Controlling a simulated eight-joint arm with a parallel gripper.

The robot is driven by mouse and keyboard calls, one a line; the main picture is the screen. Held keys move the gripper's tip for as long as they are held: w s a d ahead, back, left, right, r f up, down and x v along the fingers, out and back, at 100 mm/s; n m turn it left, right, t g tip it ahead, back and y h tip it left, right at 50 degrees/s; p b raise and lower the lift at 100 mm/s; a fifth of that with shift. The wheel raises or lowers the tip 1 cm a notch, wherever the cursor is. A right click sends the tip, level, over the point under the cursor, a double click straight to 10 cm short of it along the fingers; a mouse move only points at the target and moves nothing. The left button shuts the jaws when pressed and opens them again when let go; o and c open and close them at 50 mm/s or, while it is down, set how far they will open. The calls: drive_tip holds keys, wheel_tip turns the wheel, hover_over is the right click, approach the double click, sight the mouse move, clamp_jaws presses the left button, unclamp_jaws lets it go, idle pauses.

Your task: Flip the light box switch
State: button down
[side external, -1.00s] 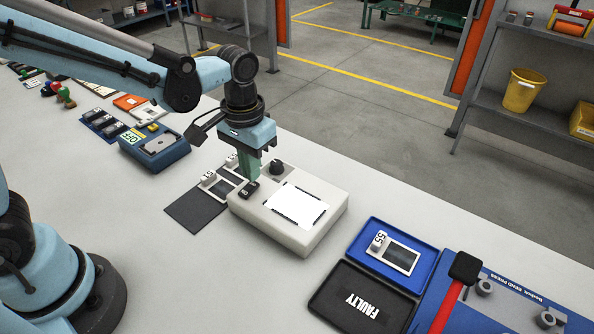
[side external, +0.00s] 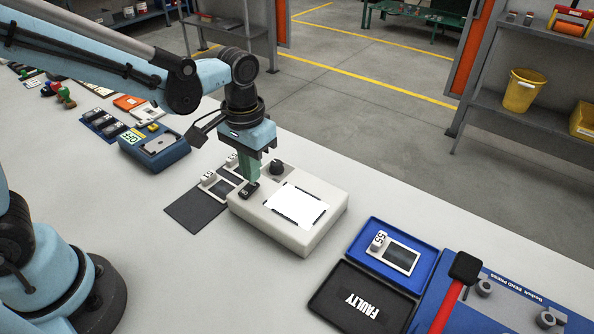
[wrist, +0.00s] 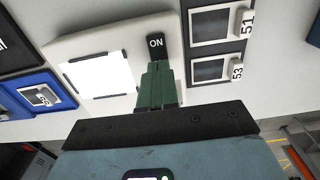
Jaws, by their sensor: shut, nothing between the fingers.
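The light box (side external: 280,237) is a pale box with a bright white lit panel (side external: 296,206) on top. Its dark rocker switch (side external: 249,190) is at the box's left end and reads "ON" in the wrist view (wrist: 155,44). My gripper (side external: 250,178) has green fingers pointing down, shut and empty, with the tips at the switch. In the wrist view the fingertips (wrist: 157,66) overlap the switch's near edge; I cannot tell whether they touch it.
Framed films marked 51 (wrist: 224,24) and 53 (wrist: 212,68) lie beside the light box. A blue device (side external: 155,150) stands to the left.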

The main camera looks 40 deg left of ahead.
drive_tip(key=shift+f, duration=0.75)
idle(0.3)
drive_tip(key=shift+r, duration=3.5)
drive_tip(key=s+a+r+t, duration=0.1)
drive_tip(key=s+a+t, duration=0.5)
drive_tip(key=a+t, duration=0.1)
drive_tip(key=shift+a+r, duration=0.3)
